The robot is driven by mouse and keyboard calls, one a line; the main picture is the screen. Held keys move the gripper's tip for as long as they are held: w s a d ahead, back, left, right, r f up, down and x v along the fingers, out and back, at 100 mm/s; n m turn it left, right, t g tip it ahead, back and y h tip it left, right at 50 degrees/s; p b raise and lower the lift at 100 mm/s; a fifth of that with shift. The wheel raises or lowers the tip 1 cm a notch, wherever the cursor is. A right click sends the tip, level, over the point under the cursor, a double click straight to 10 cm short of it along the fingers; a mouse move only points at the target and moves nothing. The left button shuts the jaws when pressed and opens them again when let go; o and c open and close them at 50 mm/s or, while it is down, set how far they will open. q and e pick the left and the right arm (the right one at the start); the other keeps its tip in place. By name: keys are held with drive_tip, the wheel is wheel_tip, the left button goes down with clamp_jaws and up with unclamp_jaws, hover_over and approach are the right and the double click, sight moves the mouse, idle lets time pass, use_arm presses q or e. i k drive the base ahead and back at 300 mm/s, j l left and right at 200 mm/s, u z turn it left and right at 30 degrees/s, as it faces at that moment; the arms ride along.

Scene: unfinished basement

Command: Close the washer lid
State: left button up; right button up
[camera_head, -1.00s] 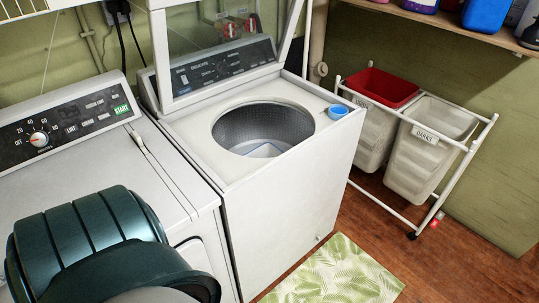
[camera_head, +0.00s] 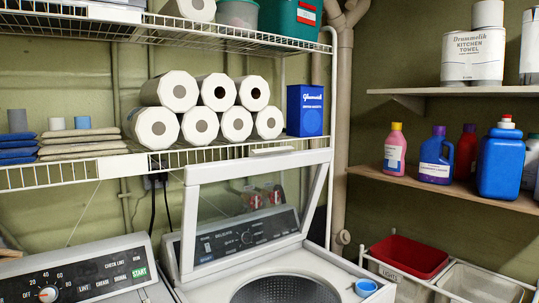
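The washer (camera_head: 215,290) stands at the bottom centre of the head view, its drum opening (camera_head: 285,289) partly cut off by the lower edge. Its lid (camera_head: 190,222) is open and stands upright, a white frame around a clear window. The washer's control panel (camera_head: 246,237) shows through the window. A blue cup (camera_head: 366,287) sits on the washer top, right of the drum opening. Neither of my grippers is in view.
A dryer (camera_head: 80,272) with a dial panel stands left of the washer. A wire shelf (camera_head: 60,176) with paper rolls (camera_head: 175,91) hangs above the lid. A wooden shelf (camera_head: 450,187) with bottles is at right, above a red bin (camera_head: 408,256).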

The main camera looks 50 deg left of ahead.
sight(194, 175)
drive_tip(key=i+j, duration=0.25)
drive_tip(key=i, duration=0.15)
drive_tip(key=i+j, duration=0.25)
drive_tip(key=i, duration=0.2)
drive_tip(key=u, duration=1.85)
